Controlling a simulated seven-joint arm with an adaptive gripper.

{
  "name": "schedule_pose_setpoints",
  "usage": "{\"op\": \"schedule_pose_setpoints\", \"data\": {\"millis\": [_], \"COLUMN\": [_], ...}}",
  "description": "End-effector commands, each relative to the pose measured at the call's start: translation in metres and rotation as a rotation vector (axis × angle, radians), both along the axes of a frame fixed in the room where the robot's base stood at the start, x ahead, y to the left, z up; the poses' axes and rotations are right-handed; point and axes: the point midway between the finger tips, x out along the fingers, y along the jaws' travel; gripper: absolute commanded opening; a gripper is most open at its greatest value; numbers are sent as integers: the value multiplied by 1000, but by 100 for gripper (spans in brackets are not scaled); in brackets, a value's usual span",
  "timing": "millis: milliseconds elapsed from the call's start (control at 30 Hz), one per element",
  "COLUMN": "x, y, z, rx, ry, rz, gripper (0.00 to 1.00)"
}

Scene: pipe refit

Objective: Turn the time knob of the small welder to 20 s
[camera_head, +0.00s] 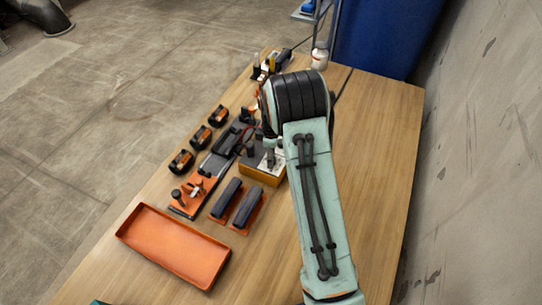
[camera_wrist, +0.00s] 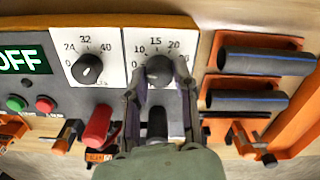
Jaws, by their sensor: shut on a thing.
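The small welder's panel (camera_wrist: 118,30) fills the upper left of the wrist view. Its right dial, marked 10, 15 and 20, carries a dark time knob (camera_wrist: 158,68). My gripper (camera_wrist: 162,77) is shut on this knob, one finger on each side. The fingers hide the lower part of the dial, and I cannot read the pointer clearly. The left dial, marked 24, 32 and 40, has its own dark knob (camera_wrist: 87,69), free of the gripper. In the head view the welder's yellow box (camera_head: 260,174) shows partly behind my arm.
A display (camera_wrist: 22,61) reads OFF, above a green button (camera_wrist: 15,103) and a red button (camera_wrist: 45,103). Dark blue-striped pipes (camera_wrist: 248,98) lie to the right. An orange tray (camera_head: 172,245) lies at the table's near left. The table's right side is clear.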

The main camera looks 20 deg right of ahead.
Motion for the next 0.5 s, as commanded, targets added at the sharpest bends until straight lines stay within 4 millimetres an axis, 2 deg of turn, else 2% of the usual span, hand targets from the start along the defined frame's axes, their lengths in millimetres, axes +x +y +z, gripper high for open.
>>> {"op": "schedule_pose_setpoints", "data": {"millis": [500], "x": [0], "y": [-1], "z": [-1], "rx": [0], "ry": [1], "rz": [-475], "gripper": [0]}}
